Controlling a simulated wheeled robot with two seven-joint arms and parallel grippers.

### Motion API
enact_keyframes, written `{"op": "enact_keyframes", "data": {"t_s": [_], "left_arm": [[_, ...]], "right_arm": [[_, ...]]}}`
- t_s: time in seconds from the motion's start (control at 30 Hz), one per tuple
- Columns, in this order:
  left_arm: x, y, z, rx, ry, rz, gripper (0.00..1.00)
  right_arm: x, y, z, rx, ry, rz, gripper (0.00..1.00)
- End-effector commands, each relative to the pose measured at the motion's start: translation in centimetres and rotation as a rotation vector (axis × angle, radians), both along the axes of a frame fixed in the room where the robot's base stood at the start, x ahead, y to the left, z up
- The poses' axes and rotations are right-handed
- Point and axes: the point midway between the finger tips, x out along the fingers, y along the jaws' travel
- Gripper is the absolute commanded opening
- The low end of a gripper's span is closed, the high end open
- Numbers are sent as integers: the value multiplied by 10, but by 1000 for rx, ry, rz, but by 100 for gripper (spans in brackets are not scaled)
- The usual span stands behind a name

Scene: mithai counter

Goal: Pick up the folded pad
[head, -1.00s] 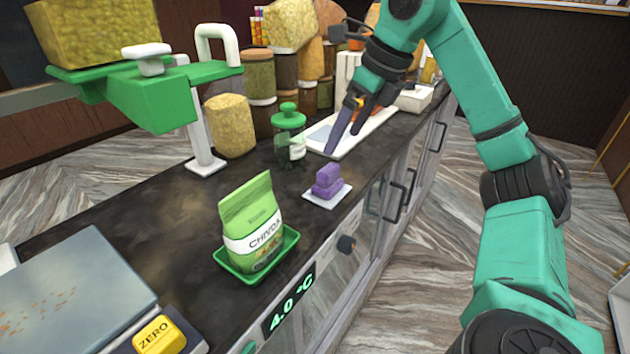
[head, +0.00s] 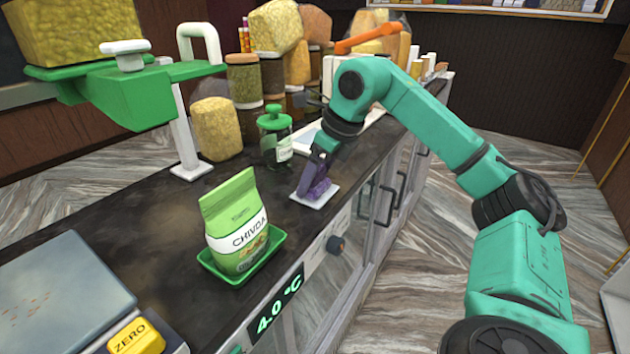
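The folded pad (head: 319,188) is purple and sits on a small white square tile (head: 328,199) near the counter's front edge. My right gripper (head: 310,183) reaches down to it, with a dark finger across the pad's left side. The gripper and wrist hide part of the pad. I cannot tell whether the fingers are closed on it. The pad appears to be still at the tile. My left gripper is not in view.
A green-and-white chivda packet (head: 238,225) stands in a green tray (head: 268,256) in front of the pad. A green-lidded jar (head: 275,139) stands close behind. A scale with a yellow ZERO button (head: 136,338) is at lower left.

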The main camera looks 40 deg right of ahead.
Motion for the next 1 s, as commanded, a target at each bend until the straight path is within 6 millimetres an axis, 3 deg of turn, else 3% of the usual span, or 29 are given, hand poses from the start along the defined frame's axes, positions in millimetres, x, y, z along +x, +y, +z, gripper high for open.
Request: {"op": "enact_keyframes", "data": {"t_s": [0.27,0.47,0.57,0.67,0.7,0.8,0.9,1.0], "left_arm": [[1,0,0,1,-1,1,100],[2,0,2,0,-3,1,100],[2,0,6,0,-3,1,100],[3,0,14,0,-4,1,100],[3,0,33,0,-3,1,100],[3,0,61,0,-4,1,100],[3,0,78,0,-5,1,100],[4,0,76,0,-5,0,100]], "right_arm": [[0,0,1,-1,1,1,28],[1,1,22,1,-4,2,28],[2,2,54,4,-8,4,28],[1,3,97,6,-10,6,28],[0,1,122,2,-7,2,28],[0,0,162,-2,-5,-1,28],[0,0,189,-1,-3,-2,28],[0,0,195,0,-1,0,28]]}}
